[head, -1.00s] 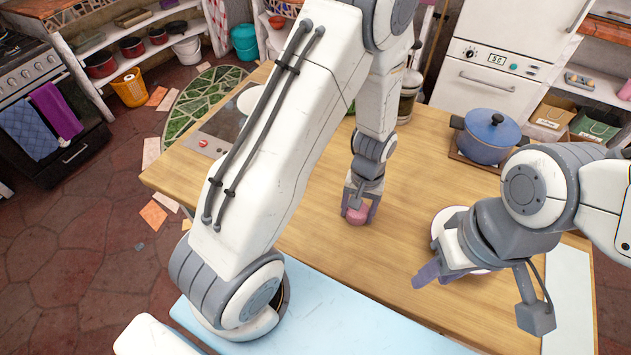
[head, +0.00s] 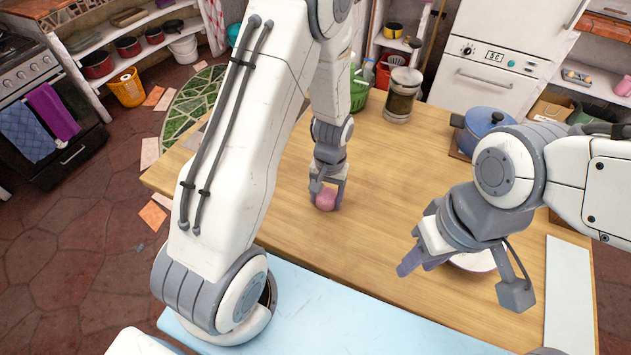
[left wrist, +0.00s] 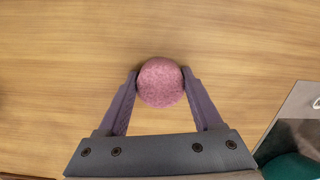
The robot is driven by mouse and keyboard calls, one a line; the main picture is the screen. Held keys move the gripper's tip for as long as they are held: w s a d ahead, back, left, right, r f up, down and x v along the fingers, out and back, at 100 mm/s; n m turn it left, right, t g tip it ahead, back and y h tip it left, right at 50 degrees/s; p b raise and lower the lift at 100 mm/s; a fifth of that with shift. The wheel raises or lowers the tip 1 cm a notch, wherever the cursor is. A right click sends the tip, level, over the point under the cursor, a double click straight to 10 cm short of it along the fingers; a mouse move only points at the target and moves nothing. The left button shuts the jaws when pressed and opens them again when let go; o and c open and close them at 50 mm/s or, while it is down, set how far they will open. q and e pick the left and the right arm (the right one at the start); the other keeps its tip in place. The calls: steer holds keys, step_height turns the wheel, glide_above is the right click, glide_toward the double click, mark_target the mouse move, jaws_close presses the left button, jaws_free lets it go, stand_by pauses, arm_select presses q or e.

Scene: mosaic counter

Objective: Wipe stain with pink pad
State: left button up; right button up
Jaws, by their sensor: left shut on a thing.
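The pink pad (head: 326,200) is a small round block in the head view, between the fingertips of my left gripper (head: 328,190), at or just above the wooden counter. In the left wrist view the pad (left wrist: 161,82) sits between both purple fingers of the left gripper (left wrist: 160,88), which are shut on it. My right gripper (head: 458,284) is open and empty, hanging over the front right of the counter. No stain shows on the visible wood. Part of the counter is hidden behind my left arm.
A plate (head: 474,263) lies partly hidden under my right gripper. A blue pot (head: 487,130) stands at the back right, a glass jar (head: 402,95) at the back edge. A pale blue surface (head: 330,315) lies along the front. The counter's middle (head: 390,180) is clear.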

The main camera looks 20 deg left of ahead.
arm_select(q)
step_height(320, 180, up, 4)
steer(key=shift+a+f+p, duration=0.1)
steer(key=shift+f+p, duration=0.15)
steer(key=shift+p, duration=0.9)
steer(key=shift+r+p, duration=0.65)
step_height(320, 180, up, 4)
steer(key=p, duration=0.3)
steer(key=shift+f, duration=0.2)
steer(key=shift+f, duration=0.15)
